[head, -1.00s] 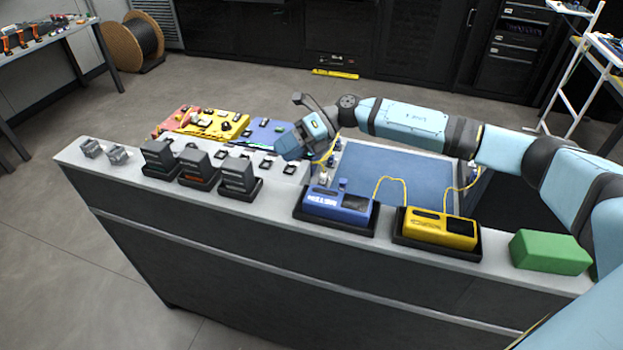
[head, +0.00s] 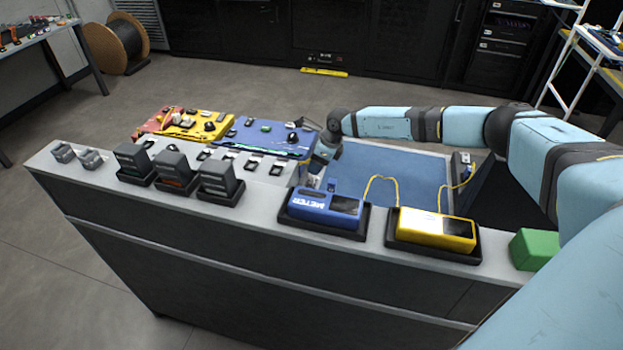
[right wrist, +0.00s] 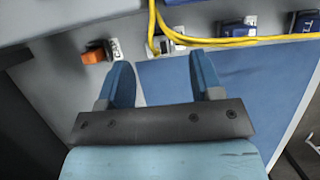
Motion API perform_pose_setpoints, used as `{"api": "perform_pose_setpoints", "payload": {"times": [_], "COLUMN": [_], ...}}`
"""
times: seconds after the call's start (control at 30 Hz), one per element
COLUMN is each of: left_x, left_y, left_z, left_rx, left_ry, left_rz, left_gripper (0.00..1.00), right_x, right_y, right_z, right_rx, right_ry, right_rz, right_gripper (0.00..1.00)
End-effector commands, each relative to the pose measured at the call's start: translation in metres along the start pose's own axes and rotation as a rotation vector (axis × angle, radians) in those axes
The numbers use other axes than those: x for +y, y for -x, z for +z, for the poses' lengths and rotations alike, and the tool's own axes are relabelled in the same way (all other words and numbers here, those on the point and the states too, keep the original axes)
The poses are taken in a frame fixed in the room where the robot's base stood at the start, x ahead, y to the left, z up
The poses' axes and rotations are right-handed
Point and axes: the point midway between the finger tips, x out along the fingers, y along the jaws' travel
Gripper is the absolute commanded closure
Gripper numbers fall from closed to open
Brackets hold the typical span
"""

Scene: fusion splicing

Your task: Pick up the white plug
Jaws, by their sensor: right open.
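The white plug (right wrist: 165,44) shows in the right wrist view, at the end of a yellow cable, near the far edge of the blue mat (right wrist: 240,70). My right gripper (right wrist: 163,74) is open, its two blue fingers apart and pointing toward the plug. The plug lies just beyond the fingertips, roughly in line with the gap, and nothing is between the fingers. In the head view my right gripper (head: 318,168) points down at the left edge of the blue mat and hides much there. My left gripper is not in view.
An orange plug (right wrist: 95,55) with a white tag lies left of the white one. Blue plugs (right wrist: 237,30) lie to the right, and yellow cable (right wrist: 220,40) runs close by. A blue meter (head: 325,208) and a yellow device (head: 432,230) stand on the near ledge.

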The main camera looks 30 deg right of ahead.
Motion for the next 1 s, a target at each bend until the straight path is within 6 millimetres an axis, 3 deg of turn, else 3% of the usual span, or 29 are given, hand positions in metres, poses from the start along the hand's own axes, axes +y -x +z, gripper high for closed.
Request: {"api": "perform_pose_setpoints", "payload": {"times": [0.17,0.43,0.73,0.77,0.9,1.0], "left_x": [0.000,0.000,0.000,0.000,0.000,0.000], "left_y": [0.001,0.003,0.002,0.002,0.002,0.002], "left_z": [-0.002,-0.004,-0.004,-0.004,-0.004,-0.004], "left_rx": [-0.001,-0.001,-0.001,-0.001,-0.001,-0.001], "left_ry": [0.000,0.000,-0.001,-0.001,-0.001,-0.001], "left_rz": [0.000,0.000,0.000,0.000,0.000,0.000], "left_gripper": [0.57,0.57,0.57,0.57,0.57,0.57], "right_x": [0.002,0.004,0.004,0.004,0.004,0.004], "right_y": [-0.012,-0.051,-0.057,-0.057,-0.057,-0.057], "right_z": [-0.001,-0.006,-0.006,-0.006,-0.006,-0.006], "right_rx": [0.000,-0.001,-0.001,-0.001,-0.001,-0.001], "right_ry": [-0.001,-0.001,-0.001,-0.001,-0.001,-0.001], "right_rz": [0.001,0.000,0.000,0.000,0.000,0.000], "right_gripper": [0.40,0.40,0.40,0.43,0.75,0.94]}}
